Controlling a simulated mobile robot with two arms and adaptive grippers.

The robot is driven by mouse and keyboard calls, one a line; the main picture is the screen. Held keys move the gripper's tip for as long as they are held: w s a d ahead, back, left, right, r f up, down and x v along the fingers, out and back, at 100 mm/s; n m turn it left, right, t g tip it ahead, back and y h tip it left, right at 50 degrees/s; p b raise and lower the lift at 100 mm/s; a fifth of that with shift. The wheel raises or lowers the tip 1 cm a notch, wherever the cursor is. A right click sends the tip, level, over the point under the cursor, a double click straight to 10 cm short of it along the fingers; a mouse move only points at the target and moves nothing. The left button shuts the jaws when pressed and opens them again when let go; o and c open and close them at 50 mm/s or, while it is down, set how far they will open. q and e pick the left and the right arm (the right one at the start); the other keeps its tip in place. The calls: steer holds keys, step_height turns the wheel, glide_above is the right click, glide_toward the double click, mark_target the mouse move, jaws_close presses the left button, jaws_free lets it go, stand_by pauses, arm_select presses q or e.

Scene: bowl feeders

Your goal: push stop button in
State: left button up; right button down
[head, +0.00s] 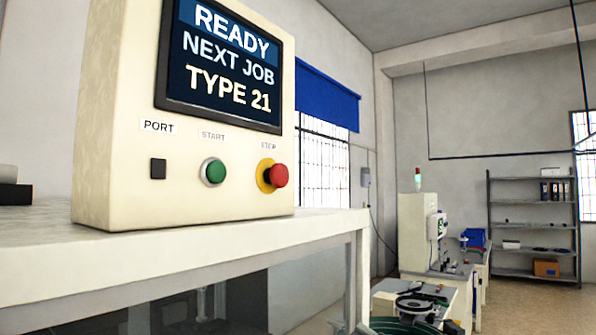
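The red stop button (279,176) sits on a yellow ring at the right of the cream control box (130,190), under a "STOP" label. Its mushroom head stands out from the panel. A green start button (214,172) is to its left, and a dark square port (158,168) is further left. The screen (222,62) above reads "READY NEXT JOB TYPE 21". Neither of my grippers shows in the head view.
The box stands on a pale table (200,246) whose right end is near the middle of the view. Behind are a machine cabinet (415,235), a bowl feeder (412,307) and a metal shelf (533,232). The space before the panel looks clear.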

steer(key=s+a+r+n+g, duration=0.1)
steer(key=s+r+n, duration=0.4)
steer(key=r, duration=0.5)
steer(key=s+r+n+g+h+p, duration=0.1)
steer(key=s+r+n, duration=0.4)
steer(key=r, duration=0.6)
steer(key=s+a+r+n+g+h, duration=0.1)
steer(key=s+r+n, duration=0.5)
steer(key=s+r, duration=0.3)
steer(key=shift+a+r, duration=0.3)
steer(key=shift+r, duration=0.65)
steer(key=p, duration=0.6)
glide_toward(284, 177)
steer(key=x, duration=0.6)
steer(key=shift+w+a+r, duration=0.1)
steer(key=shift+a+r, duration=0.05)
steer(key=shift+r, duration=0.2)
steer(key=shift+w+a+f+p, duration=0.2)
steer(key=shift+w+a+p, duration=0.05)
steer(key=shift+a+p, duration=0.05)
